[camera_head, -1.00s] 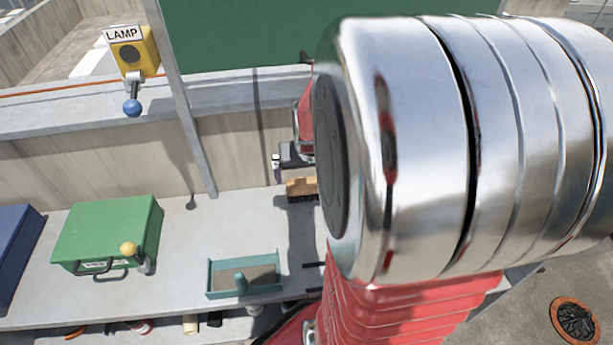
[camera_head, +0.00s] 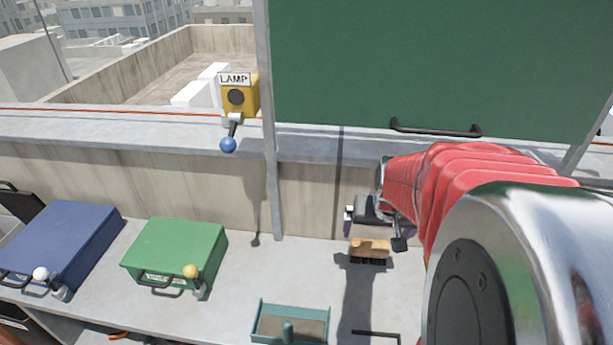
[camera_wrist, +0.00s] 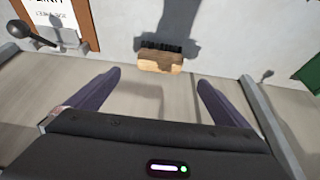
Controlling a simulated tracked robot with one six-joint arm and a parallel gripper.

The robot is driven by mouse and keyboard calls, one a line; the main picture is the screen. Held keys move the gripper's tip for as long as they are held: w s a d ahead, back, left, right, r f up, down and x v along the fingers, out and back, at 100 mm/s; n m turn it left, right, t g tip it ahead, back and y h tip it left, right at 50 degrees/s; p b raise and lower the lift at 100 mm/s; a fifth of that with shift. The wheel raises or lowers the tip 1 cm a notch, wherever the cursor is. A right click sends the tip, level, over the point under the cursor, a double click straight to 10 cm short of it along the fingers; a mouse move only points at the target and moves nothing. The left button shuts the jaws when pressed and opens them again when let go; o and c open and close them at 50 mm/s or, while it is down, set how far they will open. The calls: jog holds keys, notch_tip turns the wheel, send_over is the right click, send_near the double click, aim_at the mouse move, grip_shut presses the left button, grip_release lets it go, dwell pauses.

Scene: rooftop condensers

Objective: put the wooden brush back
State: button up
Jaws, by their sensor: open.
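The wooden brush (camera_head: 369,246) has a light brown block and dark bristles facing down. It is at the back of the grey bench, close to the concrete wall. In the wrist view the brush (camera_wrist: 160,62) lies ahead, between the lines of my two fingers. My gripper (camera_head: 376,229) is open and empty, just above and behind the brush in the head view. In the wrist view its dark fingers (camera_wrist: 160,78) are spread to either side, apart from the brush. Whether the brush touches the wall is hard to tell.
A teal tray (camera_head: 290,306) stands in front on the bench. Left are a green case (camera_head: 175,250) and a blue case (camera_head: 62,240), each with a lever. A grey post (camera_head: 270,170), a lamp switch (camera_head: 237,98) and a green panel (camera_head: 430,60) stand behind. A black bar lies right of the tray.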

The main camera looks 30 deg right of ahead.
jog(key=s+a+r+n+y, duration=0.1)
jog(key=s+a+r+n, duration=0.1)
jog(key=a, duration=0.6)
jog(key=s+a+r+n+t, duration=0.1)
jog(key=a+r, duration=0.3)
jog(key=a, duration=0.4)
jog(key=s+a+r+n+y, duration=0.1)
jog(key=s+a+r+n, duration=0.2)
jog(key=a, duration=0.5)
jog(key=shift+a+r+n+t+y, duration=0.3)
jog(key=shift+r+n+t, duration=0.1)
jog(key=shift+r, duration=0.2)
jog(key=shift+s, duration=0.2)
